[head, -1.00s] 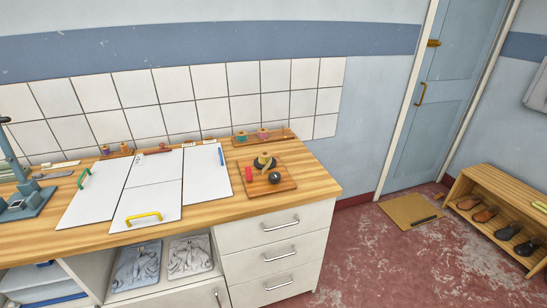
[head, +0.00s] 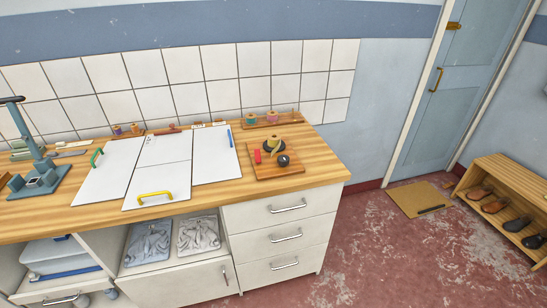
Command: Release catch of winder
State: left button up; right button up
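The winder appears to be the small device on a square wooden board (head: 262,173) at the right end of the worktop. On the board are a yellowish cone-like piece on a dark round base (head: 274,147), a red piece (head: 257,157) and a black round knob (head: 283,160). I cannot tell which part is the catch. Neither of my grippers shows in the head view.
White folding panels (head: 160,178) with a green and a yellow handle lie left of the board. A rack with spools (head: 272,119) stands behind it. A blue-grey press-like device (head: 38,165) stands at far left. Open floor (head: 390,250) lies right of the drawers (head: 287,235).

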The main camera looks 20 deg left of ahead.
aim_at(258, 152)
jog(key=u, duration=1.45)
jog(key=i+j, duration=0.25)
jog(key=i, duration=0.15)
jog(key=i+j, duration=0.25)
jog(key=i, duration=0.2)
